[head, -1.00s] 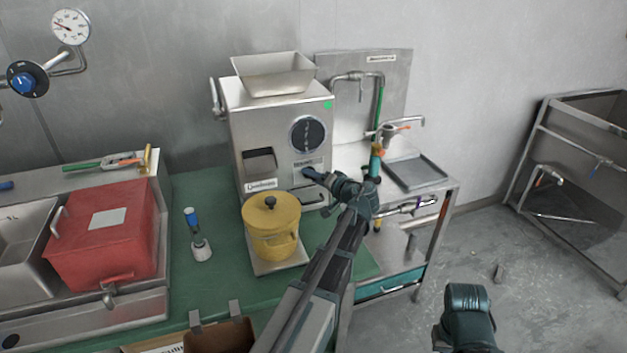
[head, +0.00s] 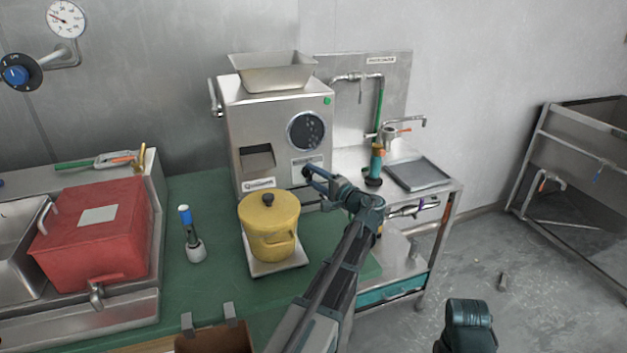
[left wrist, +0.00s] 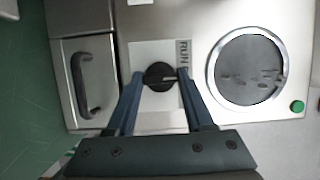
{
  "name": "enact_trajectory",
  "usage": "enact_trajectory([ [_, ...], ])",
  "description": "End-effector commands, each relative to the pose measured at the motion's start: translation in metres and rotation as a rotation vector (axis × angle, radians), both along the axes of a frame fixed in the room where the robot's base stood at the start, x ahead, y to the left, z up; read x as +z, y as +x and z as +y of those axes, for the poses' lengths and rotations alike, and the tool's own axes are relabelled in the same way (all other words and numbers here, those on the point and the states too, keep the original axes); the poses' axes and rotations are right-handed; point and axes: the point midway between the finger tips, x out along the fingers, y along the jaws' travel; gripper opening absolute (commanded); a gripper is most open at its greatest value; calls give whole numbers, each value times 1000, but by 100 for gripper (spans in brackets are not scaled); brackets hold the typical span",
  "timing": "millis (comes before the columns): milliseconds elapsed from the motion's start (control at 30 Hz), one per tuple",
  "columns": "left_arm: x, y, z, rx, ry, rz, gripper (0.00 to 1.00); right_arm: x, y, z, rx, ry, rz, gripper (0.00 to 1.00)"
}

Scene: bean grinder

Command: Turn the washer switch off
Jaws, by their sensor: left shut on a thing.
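A black rotary knob (left wrist: 160,76) sits on a pale plate marked RUN on the front of the steel machine (head: 250,120). I take it for the switch. In the left wrist view, my left gripper (left wrist: 160,80) has one blue finger on each side of the knob and is shut on it. A light pointer mark lies toward the right finger. In the head view, my left gripper (head: 308,174) reaches the machine's front below the round window (head: 306,131), and its fingers partly hide the knob.
A yellow lidded pot (head: 270,228) stands on a scale just left of my left arm. A red box (head: 95,235) and a blue-handled tool (head: 190,235) are further left. A steel side table with a tray (head: 418,174) stands right of the machine.

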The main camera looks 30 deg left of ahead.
Motion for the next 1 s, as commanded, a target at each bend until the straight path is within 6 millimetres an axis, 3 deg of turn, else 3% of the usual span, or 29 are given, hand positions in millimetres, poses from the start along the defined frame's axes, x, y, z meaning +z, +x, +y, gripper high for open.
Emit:
enact_trajectory([
  [567,-1,0,-1,-1,13,21,0,-3,0,0,0,0,0,0],
  [600,-1,0,-1,-1,14,21,60,-3,0,0,0,0,0,0],
  [733,-1,0,-1,-1,14,21,82,-3,0,0,0,0,0,0],
  [1000,0,0,-1,-1,15,19,82,-2,0,0,0,0,0,0],
])
